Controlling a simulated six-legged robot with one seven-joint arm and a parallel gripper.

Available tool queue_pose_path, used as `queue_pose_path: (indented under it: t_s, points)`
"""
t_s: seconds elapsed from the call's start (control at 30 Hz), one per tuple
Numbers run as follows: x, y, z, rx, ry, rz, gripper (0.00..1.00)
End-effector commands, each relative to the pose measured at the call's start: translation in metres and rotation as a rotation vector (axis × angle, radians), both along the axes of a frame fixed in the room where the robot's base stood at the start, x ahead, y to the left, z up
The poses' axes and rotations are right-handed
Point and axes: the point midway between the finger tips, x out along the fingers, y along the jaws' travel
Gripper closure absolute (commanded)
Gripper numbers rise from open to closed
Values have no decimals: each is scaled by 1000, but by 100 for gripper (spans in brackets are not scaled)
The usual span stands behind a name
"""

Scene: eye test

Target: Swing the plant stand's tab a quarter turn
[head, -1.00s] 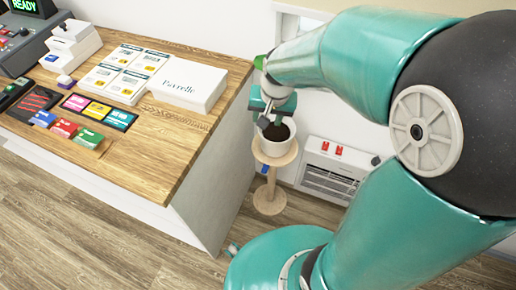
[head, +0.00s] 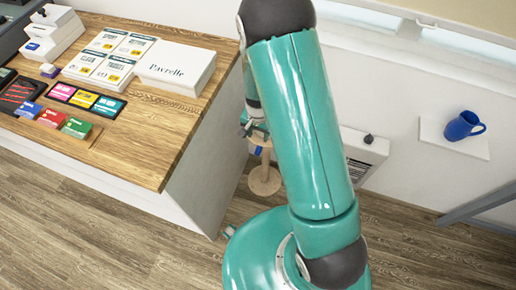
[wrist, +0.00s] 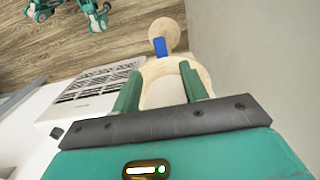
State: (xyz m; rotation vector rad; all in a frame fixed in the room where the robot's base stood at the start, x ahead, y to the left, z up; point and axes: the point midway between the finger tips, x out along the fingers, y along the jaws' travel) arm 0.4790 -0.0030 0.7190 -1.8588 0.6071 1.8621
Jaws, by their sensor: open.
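The plant stand (head: 264,178) is pale wood with a round foot, and stands beside the counter's end. My arm hides part of its top in the head view. In the wrist view its ring-shaped top (wrist: 170,66) and foot show. The blue tab (wrist: 160,47) shows just beyond the ring, over the column; it is a small blue spot in the head view (head: 259,150). My gripper (wrist: 160,70) is open, its green fingers on either side of the ring, with the tab beyond the fingertips. Contact cannot be told. I cannot see the pot now.
The wooden counter (head: 150,150) with cards and a white box (head: 175,67) is at left. A white heater (head: 362,155) stands by the wall behind my arm.

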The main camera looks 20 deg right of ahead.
Motion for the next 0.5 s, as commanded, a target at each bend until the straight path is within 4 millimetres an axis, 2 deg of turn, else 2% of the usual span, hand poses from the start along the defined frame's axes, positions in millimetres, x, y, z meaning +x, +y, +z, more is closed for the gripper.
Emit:
queue_pose_path:
  t_s: [0.03,0.3,0.5]
  points:
    - [-1,0,-12,-1,4,0,56]
    - [-1,0,-64,0,4,2,56]
    - [0,0,-94,1,1,1,56]
